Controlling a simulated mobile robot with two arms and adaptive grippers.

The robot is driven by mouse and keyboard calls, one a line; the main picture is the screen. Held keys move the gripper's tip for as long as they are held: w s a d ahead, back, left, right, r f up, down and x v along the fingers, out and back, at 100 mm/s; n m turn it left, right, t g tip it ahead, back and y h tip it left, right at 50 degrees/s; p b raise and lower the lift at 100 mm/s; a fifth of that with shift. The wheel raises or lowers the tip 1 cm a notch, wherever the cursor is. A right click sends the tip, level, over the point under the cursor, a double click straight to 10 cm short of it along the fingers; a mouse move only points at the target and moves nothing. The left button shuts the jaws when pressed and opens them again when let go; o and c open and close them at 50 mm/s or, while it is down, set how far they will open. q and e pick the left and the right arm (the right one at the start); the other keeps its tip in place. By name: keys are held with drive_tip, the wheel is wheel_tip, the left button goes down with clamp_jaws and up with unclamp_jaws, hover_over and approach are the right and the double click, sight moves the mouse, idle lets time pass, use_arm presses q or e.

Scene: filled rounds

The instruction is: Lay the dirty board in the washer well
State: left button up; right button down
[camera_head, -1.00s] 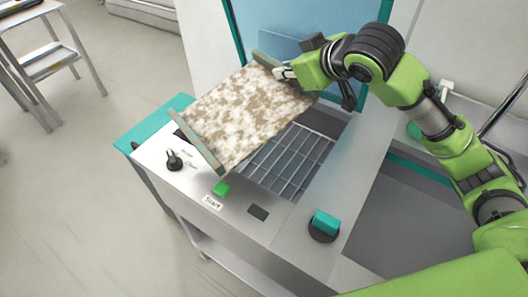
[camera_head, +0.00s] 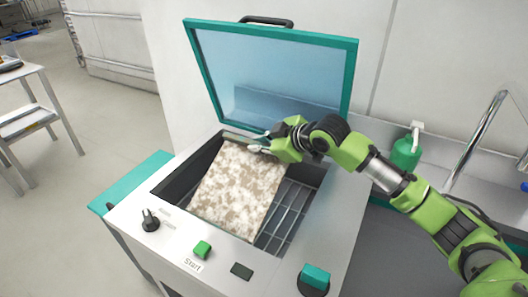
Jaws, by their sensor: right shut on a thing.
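The dirty board (camera_head: 236,188), tan with white blotches, is inside the opening of the washer well (camera_head: 292,212), tilted over its left part. The wire rack of the well shows to the right of the board. I cannot tell whether the board's underside touches the rack. My right gripper (camera_head: 262,146) is shut on the board's far edge, near its far right corner. The washer's teal-framed lid (camera_head: 270,68) stands open behind the well. My left gripper is not in view.
The washer's front panel holds a black knob (camera_head: 150,220), a green Start button (camera_head: 202,249) and a teal knob (camera_head: 315,277). A green bottle (camera_head: 406,152) stands at the right by the tap (camera_head: 474,140). A side table (camera_head: 38,110) is at the left.

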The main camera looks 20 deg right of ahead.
wheel_tip(320, 180, down, 3)
drive_tip(key=shift+w, duration=0.1)
drive_tip(key=w+d, duration=0.1)
drive_tip(key=w+d+f+p, duration=0.1)
drive_tip(key=shift+w+d+f, duration=0.15)
drive_tip(key=shift+w+d, duration=0.15)
drive_tip(key=shift+d, duration=0.05)
drive_tip(key=c, duration=2)
unclamp_jaws()
drive_tip(key=shift+f, duration=0.1)
drive_tip(key=shift+c, duration=0.2)
drive_tip(key=b+v, duration=0.1)
drive_tip(key=v, duration=1.1)
